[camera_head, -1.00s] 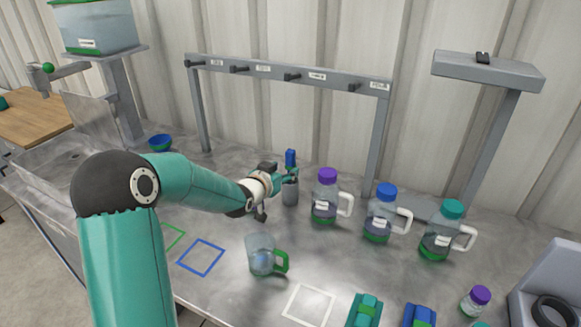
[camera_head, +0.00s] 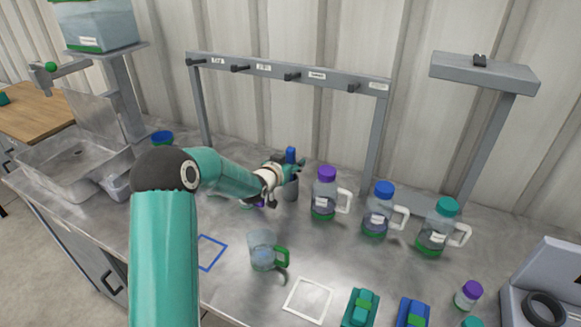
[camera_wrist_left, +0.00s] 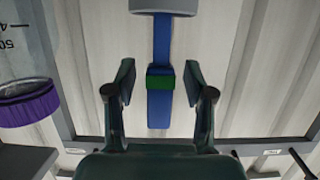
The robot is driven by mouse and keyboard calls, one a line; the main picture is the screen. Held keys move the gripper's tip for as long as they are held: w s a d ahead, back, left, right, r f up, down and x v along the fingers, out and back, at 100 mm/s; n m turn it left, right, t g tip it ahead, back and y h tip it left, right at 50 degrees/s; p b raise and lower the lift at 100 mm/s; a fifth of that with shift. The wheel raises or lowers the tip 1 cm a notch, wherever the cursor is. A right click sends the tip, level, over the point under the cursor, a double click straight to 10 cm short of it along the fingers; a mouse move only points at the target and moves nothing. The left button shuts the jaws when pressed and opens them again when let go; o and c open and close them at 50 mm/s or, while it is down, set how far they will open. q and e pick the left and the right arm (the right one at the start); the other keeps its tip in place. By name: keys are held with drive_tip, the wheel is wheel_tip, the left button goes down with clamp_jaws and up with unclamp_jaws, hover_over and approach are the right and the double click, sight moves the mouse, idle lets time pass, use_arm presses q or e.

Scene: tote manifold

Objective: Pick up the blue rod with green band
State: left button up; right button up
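The blue rod with green band (camera_head: 291,154) stands upright in a grey cup (camera_head: 291,188) on the bench. In the left wrist view the rod (camera_wrist_left: 160,108) runs down the middle, with its green band (camera_wrist_left: 160,83) between my fingertips; part of the cup (camera_wrist_left: 164,6) shows at the top edge. My left gripper (camera_head: 285,168) is at the rod, just above the cup. Its fingers (camera_wrist_left: 159,82) are open on both sides of the band, with a visible gap on each side. My right gripper is not in view.
A purple-lidded bottle (camera_head: 324,195) stands close right of the cup, with blue-lidded (camera_head: 379,212) and teal-lidded (camera_head: 438,228) bottles beyond. A clear mug (camera_head: 262,250) stands in front. A hook rack (camera_head: 280,70) rises behind. Bench left of the mug is mostly clear.

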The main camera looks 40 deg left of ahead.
sight(291, 149)
use_arm(q)
clamp_jaws()
drive_tip(key=shift+r, duration=0.1)
wheel_tip(291, 149, up, 8)
drive_tip(key=shift+f+b, duration=0.1)
drive_tip(key=shift+b, duration=0.75)
wheel_tip(291, 149, up, 3)
drive_tip(key=shift+r+p, duration=0.2)
drive_tip(key=shift+p, duration=0.35)
drive_tip(key=shift+r+p, duration=1.05)
drive_tip(key=shift+r, duration=0.35)
